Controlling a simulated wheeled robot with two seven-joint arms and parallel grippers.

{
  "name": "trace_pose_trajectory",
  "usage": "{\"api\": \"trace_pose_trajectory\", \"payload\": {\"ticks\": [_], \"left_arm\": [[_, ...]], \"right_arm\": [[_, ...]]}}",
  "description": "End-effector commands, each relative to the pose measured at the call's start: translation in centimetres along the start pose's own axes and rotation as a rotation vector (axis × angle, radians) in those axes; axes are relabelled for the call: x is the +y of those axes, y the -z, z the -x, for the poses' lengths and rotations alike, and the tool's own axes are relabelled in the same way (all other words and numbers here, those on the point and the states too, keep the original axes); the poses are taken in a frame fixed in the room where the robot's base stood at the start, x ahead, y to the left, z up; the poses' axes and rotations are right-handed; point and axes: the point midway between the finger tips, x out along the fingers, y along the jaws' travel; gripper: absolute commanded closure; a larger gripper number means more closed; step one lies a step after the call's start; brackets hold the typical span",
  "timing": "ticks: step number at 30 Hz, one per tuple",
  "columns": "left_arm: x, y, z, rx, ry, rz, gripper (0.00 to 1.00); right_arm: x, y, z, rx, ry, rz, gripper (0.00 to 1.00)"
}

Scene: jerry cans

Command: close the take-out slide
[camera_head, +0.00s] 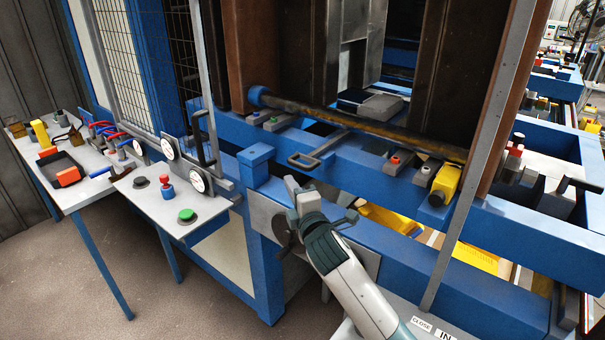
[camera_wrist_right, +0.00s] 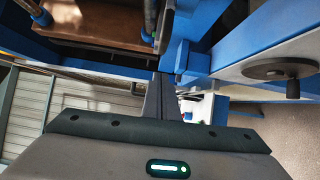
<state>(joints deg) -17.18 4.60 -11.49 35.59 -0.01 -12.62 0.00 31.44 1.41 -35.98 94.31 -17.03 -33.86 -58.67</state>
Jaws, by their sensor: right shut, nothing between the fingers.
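My right gripper (camera_head: 292,185) is shut and empty, in front of the blue machine frame, just below a grey bar handle (camera_head: 304,161). Its closed fingers also show in the right wrist view (camera_wrist_right: 161,98). I cannot tell for sure which part is the take-out slide; the grey handle on the blue beam may belong to it. A dark handwheel (camera_wrist_right: 278,70) is right of the fingers in the wrist view, apart from them. My left gripper is not in view.
A control panel (camera_head: 206,209) with a green button (camera_head: 187,215) and a red knob (camera_head: 167,186) stands left of my arm. A side table (camera_head: 82,193) holds tools farther left. A blue block (camera_head: 255,165) and a slanted grey post (camera_head: 470,180) flank my gripper.

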Motion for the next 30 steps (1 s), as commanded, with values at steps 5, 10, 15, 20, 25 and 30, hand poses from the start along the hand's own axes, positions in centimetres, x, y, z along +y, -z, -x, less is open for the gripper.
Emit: {"api": "trace_pose_trajectory", "payload": {"ticks": [5, 10, 15, 20, 25, 30], "left_arm": [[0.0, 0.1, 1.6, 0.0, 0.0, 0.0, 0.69], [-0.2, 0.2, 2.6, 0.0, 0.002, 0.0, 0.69], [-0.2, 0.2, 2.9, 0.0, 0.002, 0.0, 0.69], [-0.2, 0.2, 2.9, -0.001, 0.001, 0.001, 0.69], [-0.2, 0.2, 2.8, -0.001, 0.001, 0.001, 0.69], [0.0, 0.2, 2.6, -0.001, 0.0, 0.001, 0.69]], "right_arm": [[0.4, -1.1, -1.8, -0.002, 0.003, 0.002, 1.0], [0.2, -2.9, -2.2, 0.0, 0.001, 0.001, 1.0], [0.1, -3.7, -2.4, 0.001, 0.0, 0.0, 1.0], [0.0, -3.9, -2.5, 0.001, 0.0, 0.0, 1.0], [0.0, -3.8, -2.5, 0.001, 0.0, 0.0, 1.0], [-0.1, -4.6, -2.9, -0.001, 0.0, 0.004, 1.0]]}}
